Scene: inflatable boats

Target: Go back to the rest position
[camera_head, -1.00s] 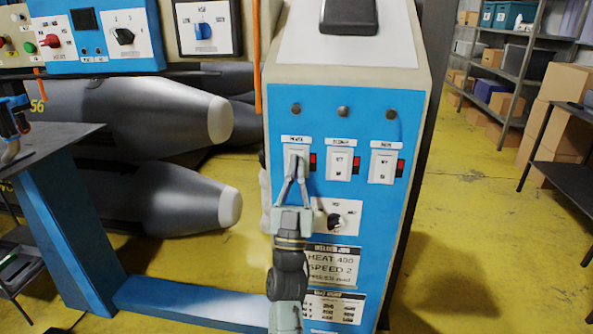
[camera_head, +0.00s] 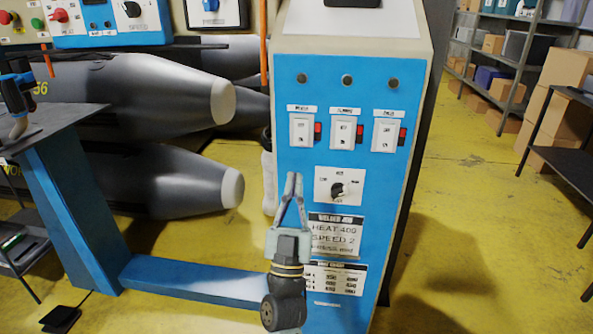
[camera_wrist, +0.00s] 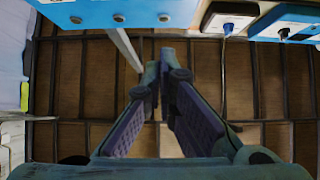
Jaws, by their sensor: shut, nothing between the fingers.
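My gripper (camera_head: 294,178) is in front of the blue panel (camera_head: 389,232) of the welder cabinet, below the left rocker switch and left of the rotary knob. Its fingers point up and meet at the tips, with nothing between them. It looks apart from the switches. In the wrist view my gripper (camera_wrist: 166,62) also shows with its fingertips close together.
A grey-topped table with blue legs (camera_head: 72,225) stands at the left. Large grey inflatable tubes (camera_head: 160,185) lie behind it. Boxes (camera_head: 560,105) and shelves (camera_head: 520,50) are at the right. Yellow floor (camera_head: 470,220) is open right of the cabinet.

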